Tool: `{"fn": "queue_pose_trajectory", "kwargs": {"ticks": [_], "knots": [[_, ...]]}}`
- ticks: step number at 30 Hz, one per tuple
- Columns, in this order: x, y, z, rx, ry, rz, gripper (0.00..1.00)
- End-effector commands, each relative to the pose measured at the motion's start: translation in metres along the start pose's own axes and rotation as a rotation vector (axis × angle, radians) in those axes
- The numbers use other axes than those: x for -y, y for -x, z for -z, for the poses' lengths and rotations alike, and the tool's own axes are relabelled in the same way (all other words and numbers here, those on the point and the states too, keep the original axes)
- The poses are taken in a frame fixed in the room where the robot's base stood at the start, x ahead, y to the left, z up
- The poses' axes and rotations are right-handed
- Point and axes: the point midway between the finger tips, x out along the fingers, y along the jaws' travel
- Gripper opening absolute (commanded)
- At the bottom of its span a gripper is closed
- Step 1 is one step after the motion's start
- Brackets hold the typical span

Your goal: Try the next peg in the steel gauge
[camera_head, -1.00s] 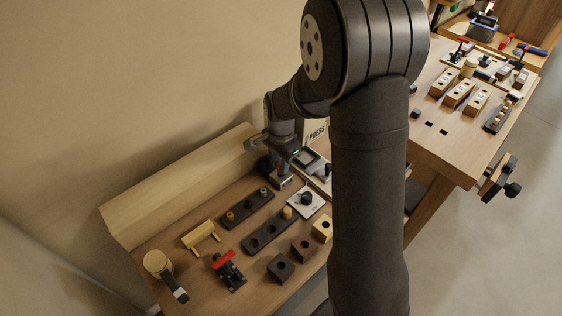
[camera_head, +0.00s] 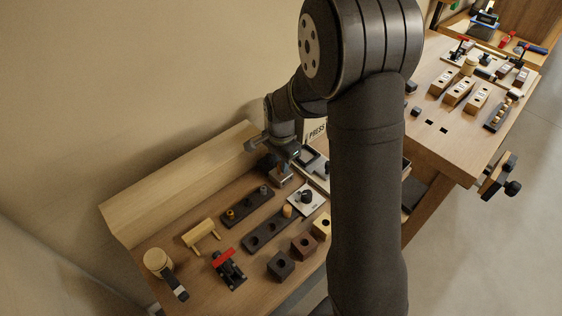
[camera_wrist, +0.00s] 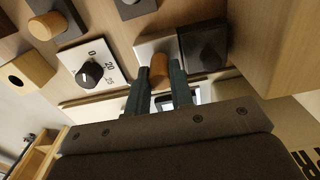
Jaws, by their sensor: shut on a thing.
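My gripper (camera_wrist: 160,74) is shut on an orange-brown peg (camera_wrist: 160,77), seen between its two fingers in the wrist view. The peg is over a pale steel gauge block (camera_wrist: 150,46); I cannot tell if its end is in a hole. The gauge (camera_head: 285,179) also shows below my gripper (camera_head: 287,162) in the head view. A dark block (camera_wrist: 204,46) stands beside the gauge. A dark rack (camera_head: 238,213) holds an orange peg (camera_head: 231,214) and a grey peg (camera_head: 263,190). A second dark rack (camera_head: 268,231) has open holes and a pale wooden peg (camera_head: 287,211).
A white dial plate (camera_wrist: 92,66) with a black knob lies close to the gauge. Several holed blocks, including a dark one (camera_head: 281,265), line the front edge. A red-handled clamp (camera_head: 228,267) is at front left. A wooden wall (camera_head: 180,188) runs along the back.

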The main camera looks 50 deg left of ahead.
Motion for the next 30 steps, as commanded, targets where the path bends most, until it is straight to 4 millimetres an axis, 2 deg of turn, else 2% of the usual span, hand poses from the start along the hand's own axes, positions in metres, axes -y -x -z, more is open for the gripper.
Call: {"fn": "queue_pose_trajectory", "kwargs": {"ticks": [14, 30], "knots": [[0.0, -0.001, 0.0, 0.0, 0.0, -0.001, 0.0], [0.0, 0.03, 0.0, -0.001, 0.0, 0.001, 0.0]]}}
